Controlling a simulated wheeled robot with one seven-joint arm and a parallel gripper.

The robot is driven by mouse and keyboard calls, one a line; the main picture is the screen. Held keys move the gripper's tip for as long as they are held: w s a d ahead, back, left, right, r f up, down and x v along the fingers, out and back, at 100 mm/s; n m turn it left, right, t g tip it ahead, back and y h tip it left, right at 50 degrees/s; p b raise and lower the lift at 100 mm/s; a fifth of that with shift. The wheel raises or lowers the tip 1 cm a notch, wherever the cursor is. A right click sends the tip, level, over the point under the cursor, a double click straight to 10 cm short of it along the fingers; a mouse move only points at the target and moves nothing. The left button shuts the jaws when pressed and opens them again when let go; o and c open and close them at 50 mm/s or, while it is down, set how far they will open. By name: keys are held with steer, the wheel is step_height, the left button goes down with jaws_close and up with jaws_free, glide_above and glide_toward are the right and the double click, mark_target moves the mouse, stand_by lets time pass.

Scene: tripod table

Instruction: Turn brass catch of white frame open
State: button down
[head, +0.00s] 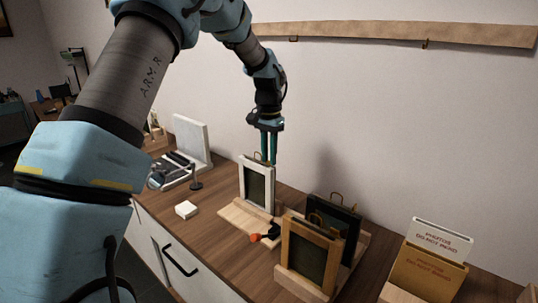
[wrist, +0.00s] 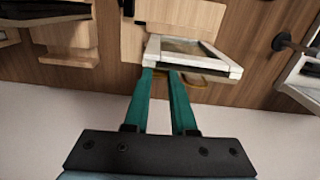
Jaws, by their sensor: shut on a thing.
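The white frame (head: 243,182) stands upright on a light wooden board on the table, its dark panel facing the front. In the wrist view its white border (wrist: 228,66) shows from above. A brass loop (head: 257,155) rises from its top edge; part of it (wrist: 205,79) shows beside the fingers in the wrist view. My gripper (head: 269,161) points down at the frame's top edge, with its green fingers (wrist: 162,70) a narrow gap apart. It is shut on the brass catch, which the fingers mostly hide.
A wooden frame (head: 287,241) and a black frame (head: 350,219) stand close on the right. A small black-and-orange tool (head: 267,235) lies in front. A card box (head: 428,270) stands far right.

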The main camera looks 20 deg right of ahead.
steer(key=shift+m, duration=0.4)
steer(key=c, duration=0.7)
jaws_free()
